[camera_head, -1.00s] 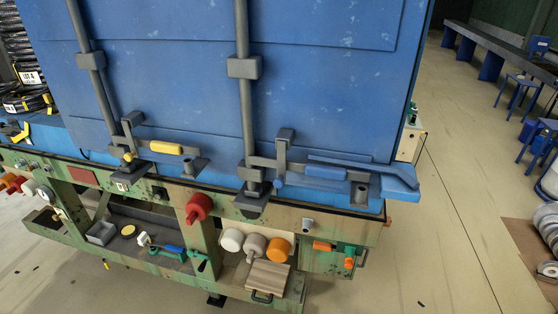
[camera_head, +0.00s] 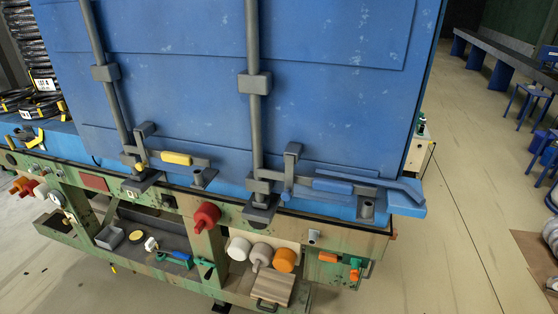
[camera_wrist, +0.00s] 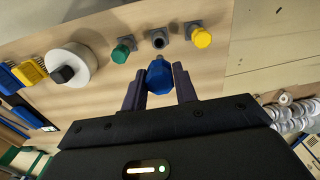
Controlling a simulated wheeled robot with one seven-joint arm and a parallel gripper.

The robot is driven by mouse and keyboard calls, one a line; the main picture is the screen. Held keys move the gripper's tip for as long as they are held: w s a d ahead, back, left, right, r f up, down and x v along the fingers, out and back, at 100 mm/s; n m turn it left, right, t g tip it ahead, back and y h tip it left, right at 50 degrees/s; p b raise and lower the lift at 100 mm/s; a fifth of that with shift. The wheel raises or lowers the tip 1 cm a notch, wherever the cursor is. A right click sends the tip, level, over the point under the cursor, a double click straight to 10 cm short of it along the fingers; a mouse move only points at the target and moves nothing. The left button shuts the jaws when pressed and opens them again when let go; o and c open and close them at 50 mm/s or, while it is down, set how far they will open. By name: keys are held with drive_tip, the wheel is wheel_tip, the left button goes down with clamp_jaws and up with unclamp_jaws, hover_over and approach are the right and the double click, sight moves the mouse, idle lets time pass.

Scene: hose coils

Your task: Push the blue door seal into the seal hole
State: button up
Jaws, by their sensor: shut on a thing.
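The blue door seal (camera_wrist: 160,78), a faceted blue knob, is between the two dark fingers of my gripper (camera_wrist: 160,70) in the wrist view. My gripper is shut on it. A grey socket with a dark round opening, the seal hole (camera_wrist: 158,41), is on the tan panel straight beyond the seal. A short grey tip of the seal points at the socket. I cannot tell whether the tip touches it. A green seal (camera_wrist: 121,53) sits to the left of the hole and a yellow seal (camera_wrist: 201,38) to the right. My gripper is not visible in the head view.
A white round part with a black knob (camera_wrist: 71,64) stands out of the panel at left in the wrist view. Blue doors (camera_head: 190,60) with grey bars rise above a green bench (camera_head: 230,190) in the head view. Open floor (camera_head: 450,200) lies to the right.

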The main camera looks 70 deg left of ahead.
drive_tip(key=f+b, duration=0.1)
drive_tip(key=n+b, duration=0.1)
drive_tip(key=b, duration=0.1)
drive_tip(key=shift+w+f, duration=0.2)
drive_tip(key=shift+f, duration=0.2)
drive_tip(key=f+n+b, duration=0.1)
drive_tip(key=n+b, duration=0.1)
drive_tip(key=b, duration=0.2)
drive_tip(key=shift+w+a+f+n, duration=0.1)
drive_tip(key=shift+f+n, duration=0.05)
drive_tip(key=shift+n, duration=0.15)
drive_tip(key=n+b, duration=0.1)
drive_tip(key=b, duration=0.1)
drive_tip(key=f+n+b, duration=0.1)
drive_tip(key=b, duration=0.1)
drive_tip(key=shift+n, duration=0.3)
drive_tip(key=shift+r+n, duration=0.25)
drive_tip(key=shift+n, duration=0.05)
